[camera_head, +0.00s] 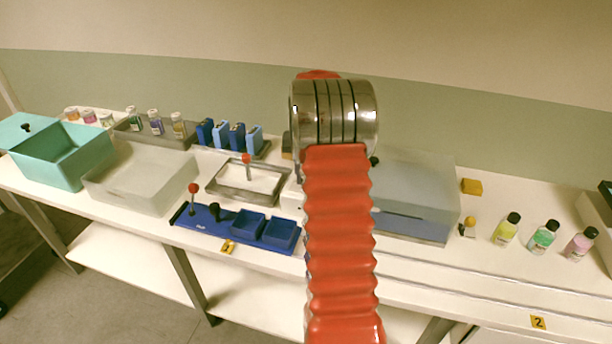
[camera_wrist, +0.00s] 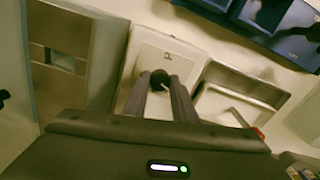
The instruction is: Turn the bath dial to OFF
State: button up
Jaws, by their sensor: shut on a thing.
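The bath dial (camera_wrist: 160,77) is a dark round knob on a white panel (camera_wrist: 150,48) in the middle of the wrist view. My gripper (camera_wrist: 160,84) is shut on the dial, with one finger on each side of it. A small dark mark sits on the panel beyond the dial; I cannot read it, nor tell which way the dial points. The metal bath (camera_head: 250,182), a shallow tray with a red-knobbed stick, lies left of my arm in the head view. It also shows right of the panel in the wrist view (camera_wrist: 225,103). My arm hides the dial and gripper in the head view.
A large translucent box (camera_head: 415,185) stands right of my arm. A blue board (camera_head: 205,222) with a red-knobbed lever lies in front of the bath. A teal bin (camera_head: 60,160), a clear bin (camera_head: 135,182) and blue blocks (camera_head: 228,135) stand left. Small bottles (camera_head: 543,237) stand far right.

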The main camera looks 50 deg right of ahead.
jog(key=shift+w+r+n, duration=0.1)
jog(key=shift+w+n, duration=0.05)
jog(key=shift+n, duration=1.05)
jog(key=o, duration=0.8)
jog(key=shift+o, duration=1.2)
notch_tip(320, 180, up, 14)
jog(key=shift+f, duration=0.2)
